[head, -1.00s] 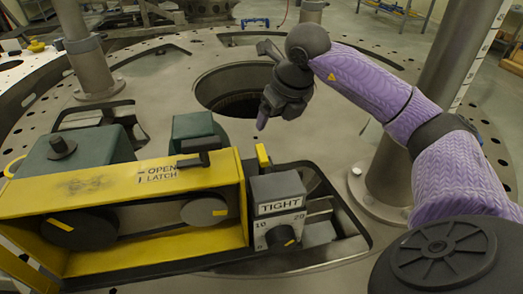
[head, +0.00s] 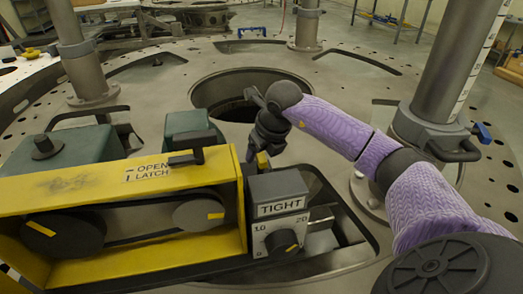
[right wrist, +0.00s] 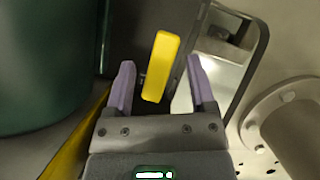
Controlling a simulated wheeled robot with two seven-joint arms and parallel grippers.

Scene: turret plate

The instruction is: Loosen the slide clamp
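The clamp unit is a dark grey box (head: 277,188) labelled TIGHT, with a dial face and a black knob (head: 282,243) bearing a yellow pointer. A yellow lever (head: 263,161) stands up behind the box, partly hidden in the head view. In the right wrist view the yellow lever (right wrist: 161,66) lies between the two purple fingers of my right gripper (right wrist: 162,68). The fingers are open, with a visible gap on each side. In the head view my right gripper (head: 256,150) points down at the lever, its fingers largely hidden. My left gripper is not in view.
A yellow frame (head: 120,196) with an OPEN LATCH label and a dark handle (head: 186,158) is left of the box. A green housing (head: 190,127) stands behind it. A round hole (head: 215,90) opens in the plate (head: 340,85). A grey column (head: 445,75) stands right.

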